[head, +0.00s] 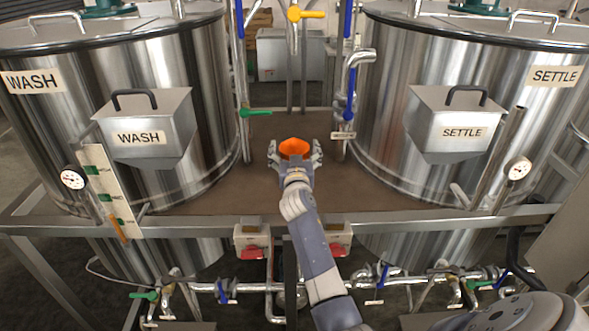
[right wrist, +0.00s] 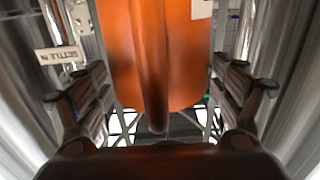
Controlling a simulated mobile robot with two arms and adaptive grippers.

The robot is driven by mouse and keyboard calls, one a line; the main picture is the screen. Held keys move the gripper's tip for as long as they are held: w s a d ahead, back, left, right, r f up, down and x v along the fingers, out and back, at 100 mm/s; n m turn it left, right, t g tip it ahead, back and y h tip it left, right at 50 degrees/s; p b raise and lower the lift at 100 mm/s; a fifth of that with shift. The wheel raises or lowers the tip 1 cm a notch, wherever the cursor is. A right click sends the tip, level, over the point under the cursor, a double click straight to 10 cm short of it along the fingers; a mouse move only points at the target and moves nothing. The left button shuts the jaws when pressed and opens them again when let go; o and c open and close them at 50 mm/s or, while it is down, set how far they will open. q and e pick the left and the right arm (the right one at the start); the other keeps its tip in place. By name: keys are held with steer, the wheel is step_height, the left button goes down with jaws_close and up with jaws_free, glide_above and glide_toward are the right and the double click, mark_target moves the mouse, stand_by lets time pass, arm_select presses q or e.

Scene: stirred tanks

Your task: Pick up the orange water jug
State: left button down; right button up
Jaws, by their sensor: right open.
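The orange water jug (head: 294,147) stands on the brown platform between the two steel tanks in the head view. My right gripper (head: 295,158) is at the jug, with its fingers spread to the left and right of it. In the right wrist view the jug (right wrist: 155,55) fills the middle, with its handle facing the camera and part of a pale label at upper right. The open fingers of my right gripper (right wrist: 160,100) flank the jug, with gaps visible on both sides. The jug's lower front is hidden by the gripper in the head view. My left gripper is not in view.
The WASH tank (head: 215,100) stands left and the SETTLE tank (head: 385,110) right, each with a labelled hopper. Pipes with a green valve handle (head: 257,113) and blue handles rise behind the jug. A steel rail (head: 400,218) runs along the platform's front.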

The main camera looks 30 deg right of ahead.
steer(key=c, duration=1.9)
steer(key=shift+r, duration=0.15)
jaws_close()
